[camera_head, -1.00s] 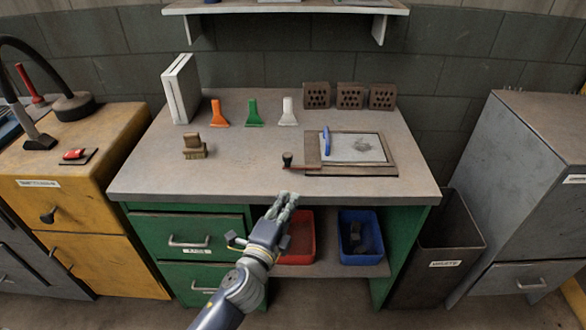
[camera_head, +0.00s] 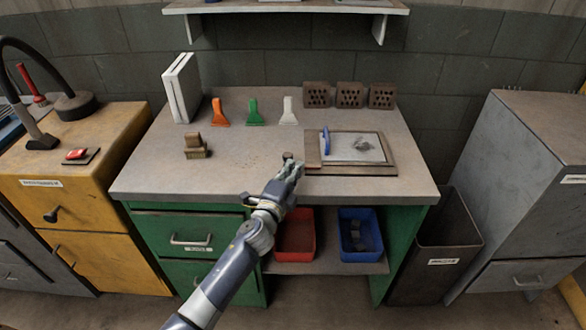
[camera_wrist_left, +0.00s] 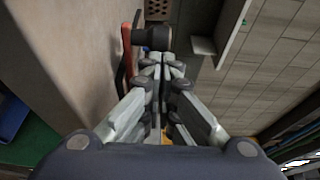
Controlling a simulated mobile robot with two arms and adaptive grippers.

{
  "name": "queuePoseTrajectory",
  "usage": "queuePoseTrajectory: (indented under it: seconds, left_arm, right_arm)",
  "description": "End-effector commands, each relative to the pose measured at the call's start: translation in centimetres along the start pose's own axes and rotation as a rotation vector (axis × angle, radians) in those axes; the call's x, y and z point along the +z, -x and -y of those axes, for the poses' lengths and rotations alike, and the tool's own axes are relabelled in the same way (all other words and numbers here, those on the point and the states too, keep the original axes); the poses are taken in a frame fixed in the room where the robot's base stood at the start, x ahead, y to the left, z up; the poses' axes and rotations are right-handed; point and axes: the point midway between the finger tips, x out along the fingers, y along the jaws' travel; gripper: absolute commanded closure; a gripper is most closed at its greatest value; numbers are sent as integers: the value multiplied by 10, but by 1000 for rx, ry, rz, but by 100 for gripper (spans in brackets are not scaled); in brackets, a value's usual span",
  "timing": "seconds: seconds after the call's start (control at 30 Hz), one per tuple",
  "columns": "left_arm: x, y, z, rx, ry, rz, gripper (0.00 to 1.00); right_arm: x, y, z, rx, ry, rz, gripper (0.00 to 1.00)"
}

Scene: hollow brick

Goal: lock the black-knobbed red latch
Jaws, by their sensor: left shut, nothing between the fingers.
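The latch's black knob (camera_head: 288,156) shows just beyond the fingertips of my left gripper (camera_head: 292,168) in the head view. The gripper covers most of the red latch there. In the left wrist view the black knob (camera_wrist_left: 150,37) is right ahead of the shut fingers (camera_wrist_left: 160,68), with the red latch arm (camera_wrist_left: 124,70) to its left. I cannot tell whether the fingertips touch the knob. The latch sits at the left edge of the brown board (camera_head: 385,171) on the bench. The left gripper is shut and empty. My right gripper is not in view.
A grey plate with a blue handle (camera_head: 326,141) lies on the board. Several hollow bricks (camera_head: 349,96), three scrapers (camera_head: 255,113) and a white upright block (camera_head: 181,88) stand farther back. A small brown block (camera_head: 196,148) is to the left. Red (camera_head: 296,236) and blue (camera_head: 360,235) bins sit below.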

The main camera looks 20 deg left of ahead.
Motion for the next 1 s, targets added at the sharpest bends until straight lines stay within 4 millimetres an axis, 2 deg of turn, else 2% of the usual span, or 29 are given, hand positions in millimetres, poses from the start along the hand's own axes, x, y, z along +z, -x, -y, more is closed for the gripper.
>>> queuePoseTrajectory:
  seconds: [1.0]
  left_arm:
    - [11, -8, 1, 0, -6, -143, 100]
  right_arm:
    - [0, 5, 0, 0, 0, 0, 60]
